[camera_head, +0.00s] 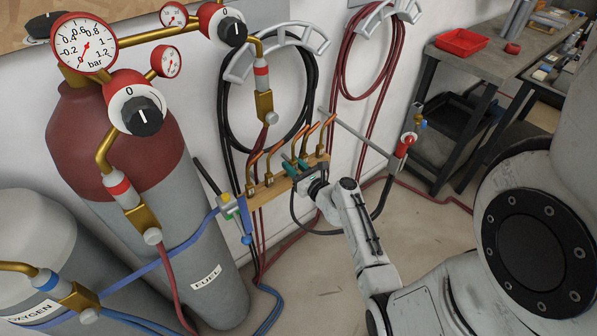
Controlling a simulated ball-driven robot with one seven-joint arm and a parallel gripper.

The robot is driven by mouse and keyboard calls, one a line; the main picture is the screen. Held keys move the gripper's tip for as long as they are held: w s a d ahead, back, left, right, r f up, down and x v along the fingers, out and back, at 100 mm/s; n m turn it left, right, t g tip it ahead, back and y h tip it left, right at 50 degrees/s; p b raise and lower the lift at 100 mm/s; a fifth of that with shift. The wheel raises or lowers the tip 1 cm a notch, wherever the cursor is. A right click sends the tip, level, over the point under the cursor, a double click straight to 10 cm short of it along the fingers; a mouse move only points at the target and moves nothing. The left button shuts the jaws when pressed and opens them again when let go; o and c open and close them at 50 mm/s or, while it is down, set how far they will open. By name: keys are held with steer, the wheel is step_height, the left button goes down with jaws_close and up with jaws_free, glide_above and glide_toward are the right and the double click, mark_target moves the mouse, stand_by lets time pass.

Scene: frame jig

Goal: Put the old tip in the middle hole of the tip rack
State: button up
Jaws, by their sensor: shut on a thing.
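The tip rack (262,198) is a tan wooden bar on the wall behind the gas cylinders, with several brass and copper-coloured bent tips standing along it. My gripper (291,164), with small green fingers, is at the middle of the rack, among the tips. It is shut on a tip, which I take to be the old tip. The fingers and the neighbouring tips mostly hide it. I cannot tell whether its lower end is in the middle hole or above it.
A maroon-topped cylinder (110,140) with gauges stands left of the rack. Black (229,120) and red (344,75) hoses hang on wall hooks behind. A torch with a red collar (404,145) is right of my gripper. A workbench (480,62) with a red tray (461,42) is at the right.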

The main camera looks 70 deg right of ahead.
steer(key=shift+b+x, duration=0.45)
steer(key=shift+x, duration=1.6)
steer(key=shift+a, duration=0.15)
